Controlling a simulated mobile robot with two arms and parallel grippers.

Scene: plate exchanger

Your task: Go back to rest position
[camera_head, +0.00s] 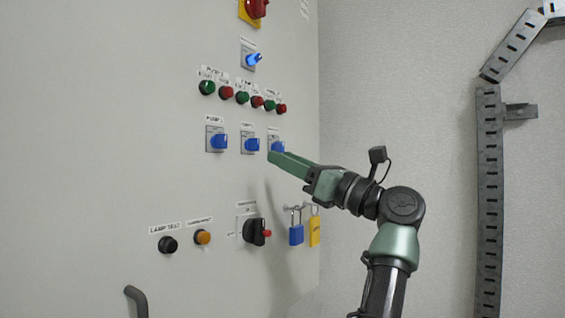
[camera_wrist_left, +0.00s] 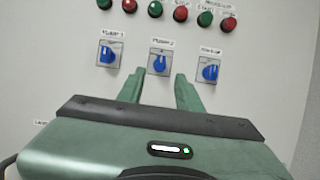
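My left gripper (camera_head: 275,157) reaches in front of the grey control panel (camera_head: 120,90), its fingertips near the row of blue knobs. In the left wrist view the two green fingers (camera_wrist_left: 159,86) are spread apart with nothing held between them. The middle blue knob (camera_wrist_left: 159,64) lies just beyond the gap between the fingers. The left blue knob (camera_wrist_left: 107,55) and the right blue knob (camera_wrist_left: 210,72) lie outside the fingers. In the head view the fingers partly cover the rightmost knob (camera_head: 278,146). I cannot tell whether anything touches. My right gripper is not in view.
Red and green buttons (camera_head: 242,97) sit above the knobs. A black rotary switch (camera_head: 254,232), a blue padlock (camera_head: 296,235) and a yellow padlock (camera_head: 314,231) are below. A dark handle (camera_head: 136,300) juts out lower left. A metal cable tray (camera_head: 489,200) runs up the right wall.

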